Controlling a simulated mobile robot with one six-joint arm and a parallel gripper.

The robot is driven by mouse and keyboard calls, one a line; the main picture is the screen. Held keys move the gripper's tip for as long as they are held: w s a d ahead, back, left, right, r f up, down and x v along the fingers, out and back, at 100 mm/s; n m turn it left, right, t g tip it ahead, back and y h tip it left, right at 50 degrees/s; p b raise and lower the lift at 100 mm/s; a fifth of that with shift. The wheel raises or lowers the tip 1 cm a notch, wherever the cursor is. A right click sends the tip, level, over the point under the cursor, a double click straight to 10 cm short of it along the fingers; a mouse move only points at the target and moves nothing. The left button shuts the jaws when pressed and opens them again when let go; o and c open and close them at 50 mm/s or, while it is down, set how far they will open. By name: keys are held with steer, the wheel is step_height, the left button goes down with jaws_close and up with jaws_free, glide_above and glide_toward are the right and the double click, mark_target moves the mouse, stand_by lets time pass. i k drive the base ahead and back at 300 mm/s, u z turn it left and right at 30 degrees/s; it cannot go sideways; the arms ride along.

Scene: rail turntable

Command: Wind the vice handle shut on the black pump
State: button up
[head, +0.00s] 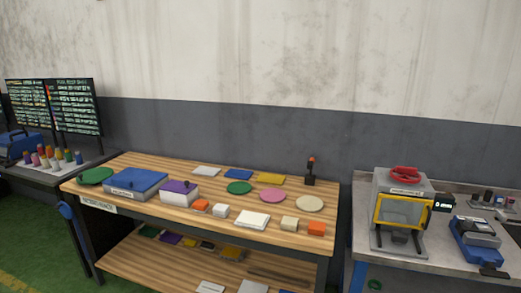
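My gripper is not in view. I cannot make out a vice, a vice handle or a black pump for sure. A small black upright object with a red top (311,173) stands at the back right of the wooden bench; it looks like a lever or joystick. A blue device (475,240) with grey parts sits on the grey bench at the right, too small to identify. Another blue device (18,146) is partly cut off at the left edge.
The wooden bench (150,212) holds coloured discs, boxes and blocks, with more on its lower shelf. The grey bench (440,268) at the right carries a grey machine with a yellow-framed window (402,211) and a red top part (405,174). Screens (60,105) stand at the left.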

mark_target(491, 271)
steer(key=z, duration=4.1)
steer(key=i, duration=0.1)
steer(key=u, duration=2.75)
